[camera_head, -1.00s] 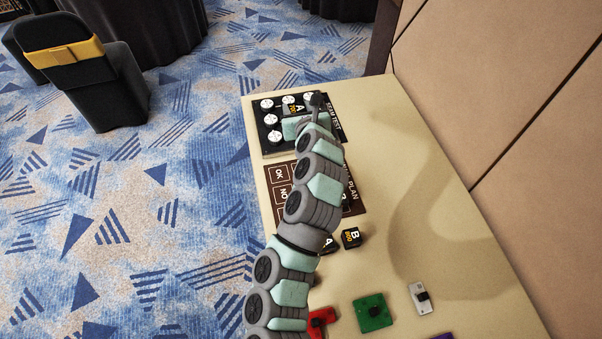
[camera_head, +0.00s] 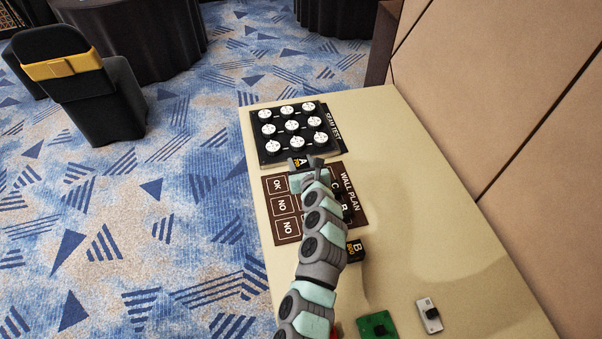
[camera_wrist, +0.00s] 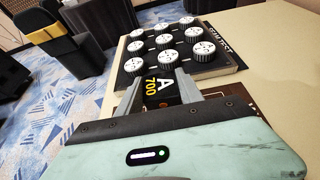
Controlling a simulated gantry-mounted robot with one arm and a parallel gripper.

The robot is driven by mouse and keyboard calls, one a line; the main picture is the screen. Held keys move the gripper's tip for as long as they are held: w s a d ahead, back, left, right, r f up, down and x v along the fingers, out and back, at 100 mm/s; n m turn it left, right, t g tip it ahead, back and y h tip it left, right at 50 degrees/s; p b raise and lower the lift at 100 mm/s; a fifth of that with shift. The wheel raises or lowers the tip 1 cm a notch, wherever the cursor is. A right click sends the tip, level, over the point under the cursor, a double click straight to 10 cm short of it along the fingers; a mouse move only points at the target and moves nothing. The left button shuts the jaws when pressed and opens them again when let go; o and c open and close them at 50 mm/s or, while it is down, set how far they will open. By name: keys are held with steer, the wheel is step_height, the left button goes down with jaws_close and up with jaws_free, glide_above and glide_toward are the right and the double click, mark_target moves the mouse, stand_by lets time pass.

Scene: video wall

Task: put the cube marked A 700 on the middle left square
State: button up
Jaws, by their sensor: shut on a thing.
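My gripper (camera_head: 301,172) is shut on the black cube marked A 700 (camera_head: 299,164), which also shows between the fingers in the wrist view (camera_wrist: 158,88). The cube is over the edge of the wall plan board (camera_head: 285,229), between its upper squares and the seam test board. Whether it touches the board I cannot tell. The left column of squares reads OK (camera_head: 277,185), NO (camera_head: 282,205) and NO (camera_head: 288,226). My arm hides much of the other squares. Dark cubes marked C (camera_head: 335,187) and B (camera_head: 343,208) show beside my arm on the board's right part.
The seam test board (camera_head: 262,152) with several white round knobs stands just beyond the cube. Another B cube (camera_head: 355,250) lies on the beige table (camera_head: 420,200) below the plan. A green block (camera_head: 377,325) and a white block (camera_head: 428,315) are at the lower right.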

steer(key=shift+f+b, duration=0.75)
steer(key=shift+f, duration=1.3)
steer(key=shift+f, duration=0.15)
steer(key=o, duration=1.4)
steer(key=shift+r, duration=0.25)
steer(key=shift+s+d+r, duration=0.15)
steer(key=shift+s, duration=0.05)
steer(key=p+v, duration=0.2)
steer(key=v, duration=0.9)
steer(key=shift+s+p, duration=0.3)
steer(key=shift+p, duration=0.05)
